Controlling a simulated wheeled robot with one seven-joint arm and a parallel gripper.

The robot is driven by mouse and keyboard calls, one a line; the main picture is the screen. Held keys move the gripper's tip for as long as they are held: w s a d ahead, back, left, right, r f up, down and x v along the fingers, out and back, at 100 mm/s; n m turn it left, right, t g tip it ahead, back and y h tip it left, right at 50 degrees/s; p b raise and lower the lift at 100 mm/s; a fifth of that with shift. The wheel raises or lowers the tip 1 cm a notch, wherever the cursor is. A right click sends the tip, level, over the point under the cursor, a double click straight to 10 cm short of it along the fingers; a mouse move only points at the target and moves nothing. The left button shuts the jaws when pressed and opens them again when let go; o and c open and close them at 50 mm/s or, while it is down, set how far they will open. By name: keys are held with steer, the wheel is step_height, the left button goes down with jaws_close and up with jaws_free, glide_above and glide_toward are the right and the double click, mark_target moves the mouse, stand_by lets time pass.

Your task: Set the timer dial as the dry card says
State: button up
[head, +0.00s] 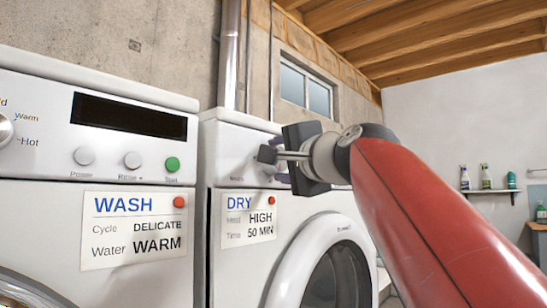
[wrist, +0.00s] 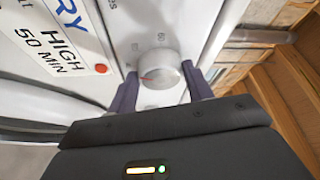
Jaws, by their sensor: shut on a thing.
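The timer dial (wrist: 158,68) is a round pale knob on the dryer's white panel, with a red pointer mark toward its left side in the wrist view. My gripper (wrist: 160,88) has one purple finger on each side of the dial and is shut on it. In the head view my gripper (head: 282,177) is against the dryer's panel and hides most of the dial. The dry card (head: 248,220) reads Heat HIGH, Time 50 MIN. It also shows in part in the wrist view (wrist: 62,48). The marks around the dial are too faint to read surely.
The washer (head: 120,170) stands left of the dryer (head: 235,275), with a wash card (head: 132,230) reading DELICATE and WARM. Red magnets hold the cards. The dryer's round door (head: 330,260) is below my arm. Bottles stand on a shelf (head: 490,190) at right.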

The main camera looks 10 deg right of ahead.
steer(key=m, duration=0.1)
steer(key=m+g, duration=0.1)
steer(key=m, duration=0.1)
steer(key=m+g, duration=0.1)
steer(key=shift+r+m, duration=0.25)
steer(key=shift+m, duration=0.05)
stand_by(0.5)
steer(key=o, duration=1)
steer(key=shift+c, duration=0.2)
steer(key=b+v, duration=0.1)
steer(key=v, duration=0.6)
steer(key=shift+s, duration=0.45)
